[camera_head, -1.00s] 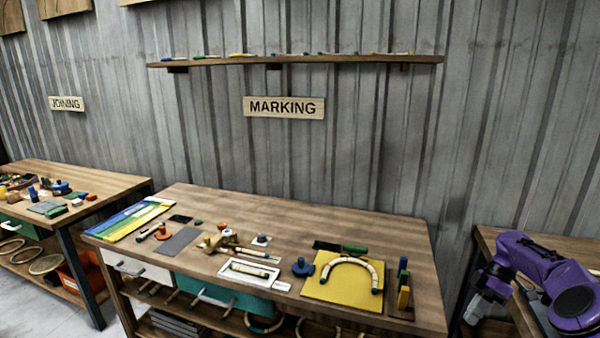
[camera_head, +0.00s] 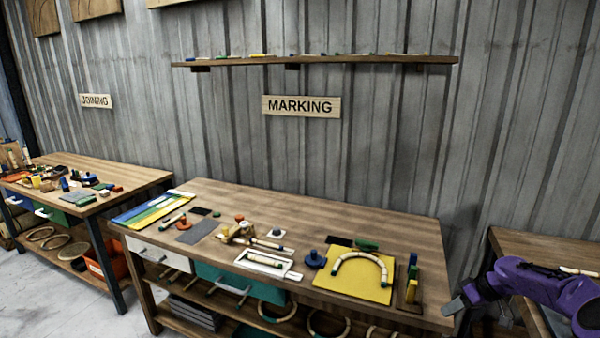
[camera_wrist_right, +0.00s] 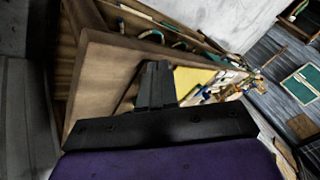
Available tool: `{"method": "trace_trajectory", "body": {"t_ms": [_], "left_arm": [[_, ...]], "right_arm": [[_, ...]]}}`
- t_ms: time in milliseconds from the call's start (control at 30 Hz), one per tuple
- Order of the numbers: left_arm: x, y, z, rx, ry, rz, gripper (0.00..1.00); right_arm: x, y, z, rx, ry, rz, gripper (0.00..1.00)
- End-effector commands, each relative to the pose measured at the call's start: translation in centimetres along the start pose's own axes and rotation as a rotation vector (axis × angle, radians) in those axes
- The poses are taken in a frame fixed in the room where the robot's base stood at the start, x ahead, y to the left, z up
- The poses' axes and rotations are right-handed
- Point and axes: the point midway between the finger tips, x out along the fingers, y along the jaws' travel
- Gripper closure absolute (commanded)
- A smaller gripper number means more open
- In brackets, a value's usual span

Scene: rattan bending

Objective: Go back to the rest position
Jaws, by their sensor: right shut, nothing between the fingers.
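My right gripper (camera_head: 455,305) shows at the lower right of the head view, on the purple right arm, beside the right end of the marking table (camera_head: 330,215). In the right wrist view its fingers (camera_wrist_right: 157,85) are together with nothing between them. The wrist view shows a table edge and the yellow board (camera_wrist_right: 195,80) beyond the fingers. My left gripper is in neither view.
The marking table holds a yellow board (camera_head: 335,284) with a curved rattan piece (camera_head: 362,257), a white tray (camera_head: 263,263) and several tools. Another table (camera_head: 565,250) stands at the right behind my arm. The joining table (camera_head: 140,178) stands at the left, with floor between.

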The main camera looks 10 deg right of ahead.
Motion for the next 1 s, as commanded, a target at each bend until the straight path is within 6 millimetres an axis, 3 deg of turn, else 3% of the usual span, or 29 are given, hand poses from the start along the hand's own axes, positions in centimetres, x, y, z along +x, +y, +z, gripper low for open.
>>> {"method": "trace_trajectory", "body": {"t_ms": [133, 267, 367, 400, 500, 633, 800, 900, 1000], "left_arm": [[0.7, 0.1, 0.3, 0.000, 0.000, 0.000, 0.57], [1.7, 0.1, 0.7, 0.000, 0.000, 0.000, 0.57], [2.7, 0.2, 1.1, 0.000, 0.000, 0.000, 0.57], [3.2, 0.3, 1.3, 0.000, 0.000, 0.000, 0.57], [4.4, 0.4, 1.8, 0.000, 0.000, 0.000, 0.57], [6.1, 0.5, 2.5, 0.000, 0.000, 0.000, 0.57], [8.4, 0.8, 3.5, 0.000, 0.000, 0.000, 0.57], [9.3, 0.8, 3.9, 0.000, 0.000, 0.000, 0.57], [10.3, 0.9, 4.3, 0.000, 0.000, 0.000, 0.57]], "right_arm": [[7.7, -1.3, -0.5, 0.261, 0.077, 0.102, 1.00], [15.8, -3.4, 2.0, 0.509, 0.150, 0.239, 1.00], [21.1, -5.6, 6.4, 0.656, 0.201, 0.356, 1.00], [22.8, -6.7, 8.6, 0.703, 0.223, 0.405, 1.00], [25.7, -9.3, 15.3, 0.786, 0.275, 0.525, 1.00], [26.1, -12.6, 24.7, 0.813, 0.320, 0.659, 1.00], [23.3, -16.0, 35.4, 0.711, 0.261, 0.774, 1.00], [22.2, -17.3, 39.5, 0.626, 0.148, 0.795, 1.00], [22.4, -17.1, 41.2, 0.554, 0.097, 0.806, 1.00]]}}
